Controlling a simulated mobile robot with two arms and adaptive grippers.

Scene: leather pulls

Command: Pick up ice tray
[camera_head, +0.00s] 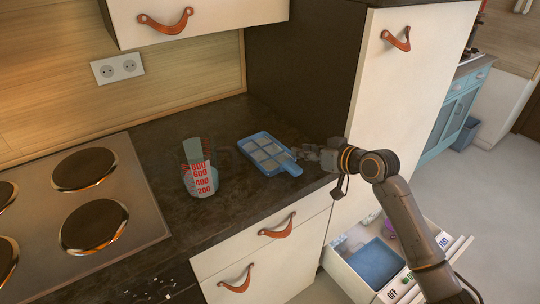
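The blue ice tray (258,147) with pale square compartments lies flat on the dark countertop. Its short handle (292,169) points toward the lower right. My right gripper (306,154) is just to the right of the tray, close to the handle end. The view is too small to tell whether it touches the tray or how far its fingers are apart. My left gripper is not in view.
A measuring cup with red numbers (201,180) stands left of the tray. A stove with several burners (93,226) is at the left. A tall cabinet (398,75) rises behind my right arm. An open drawer (345,265) sticks out below.

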